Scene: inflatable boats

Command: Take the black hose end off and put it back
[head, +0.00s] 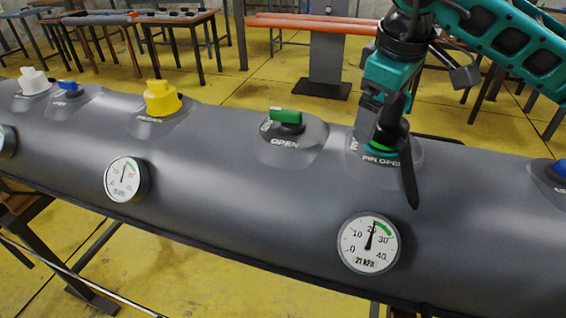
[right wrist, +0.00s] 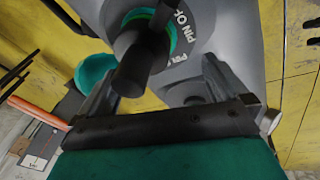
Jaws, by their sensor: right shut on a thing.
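The black hose end (head: 409,178) is at the valve marked PIN OPEN on the grey inflatable tube (head: 225,150). Its dark tail slants down over the tube's front. A green ring (head: 380,151) shows at its foot. My right gripper (head: 388,128) comes down from the upper right and is shut on the hose end. In the right wrist view the black hose end (right wrist: 133,62) stands between the fingers, over the green ring. I cannot tell whether it is fully seated or slightly lifted. My left gripper is not in view.
A green OPEN valve handle (head: 286,116), a yellow cap (head: 162,98), a white cap (head: 33,80) and blue knobs stand along the tube. Gauges hang on its front; the nearest gauge (head: 368,243) reads 21 kPa. Tables stand behind on yellow floor.

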